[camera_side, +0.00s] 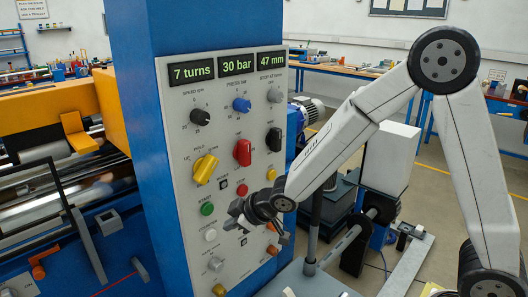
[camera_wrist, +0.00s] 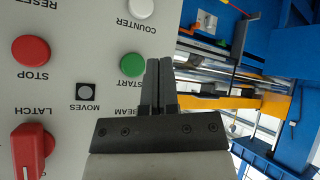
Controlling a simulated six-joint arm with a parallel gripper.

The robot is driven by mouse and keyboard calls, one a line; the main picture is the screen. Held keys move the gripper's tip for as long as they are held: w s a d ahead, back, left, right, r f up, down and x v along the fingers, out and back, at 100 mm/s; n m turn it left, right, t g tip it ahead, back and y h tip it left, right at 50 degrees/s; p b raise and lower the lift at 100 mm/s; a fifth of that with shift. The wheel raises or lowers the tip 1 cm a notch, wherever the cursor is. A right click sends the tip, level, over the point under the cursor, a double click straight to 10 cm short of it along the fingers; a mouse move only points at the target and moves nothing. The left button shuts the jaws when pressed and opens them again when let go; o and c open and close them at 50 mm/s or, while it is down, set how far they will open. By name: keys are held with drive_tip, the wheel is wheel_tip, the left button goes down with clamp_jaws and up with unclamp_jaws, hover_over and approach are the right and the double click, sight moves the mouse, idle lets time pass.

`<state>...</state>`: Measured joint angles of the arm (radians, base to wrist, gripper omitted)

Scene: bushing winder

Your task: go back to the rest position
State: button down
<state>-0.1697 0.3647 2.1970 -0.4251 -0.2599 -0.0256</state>
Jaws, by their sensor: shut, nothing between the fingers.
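My gripper (camera_side: 243,212) is in front of the lower part of the control panel (camera_side: 180,140) in the side view. In the wrist view my gripper (camera_wrist: 159,62) has its two fingers together, with nothing between them. They point towards the edge of the panel beside the green START button (camera_wrist: 131,66). The white COUNTER button (camera_wrist: 141,8) and the red STOP button (camera_wrist: 31,51) also show there. I cannot tell whether the fingers touch the panel. My gripper hides some lower controls in the side view.
The panel's displays (camera_side: 238,64) read 7 turns, 30 bar and 47 mm. Several knobs, including a yellow one (camera_side: 204,168) and a red one (camera_side: 242,152), stick out. The blue and orange machine (camera_side: 60,100) is at left. Workbenches (camera_side: 340,72) stand behind.

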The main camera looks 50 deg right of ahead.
drive_tip(key=shift+d, duration=0.1)
idle(0.3)
drive_tip(key=s+d+f+m+g+h, duration=0.1)
drive_tip(key=s+d+m+g, duration=0.2)
drive_tip(key=s, duration=0.6)
drive_tip(key=s+d+f+m+g+h, duration=0.1)
drive_tip(key=s+d+m+g+h, duration=0.1)
drive_tip(key=s+d, duration=0.4)
drive_tip(key=s+m+g, duration=0.1)
drive_tip(key=s+m, duration=0.1)
drive_tip(key=s, duration=0.2)
drive_tip(key=shift+d+m, duration=0.3)
drive_tip(key=shift+d, duration=0.1)
drive_tip(key=shift+w, duration=0.1)
idle(5.2)
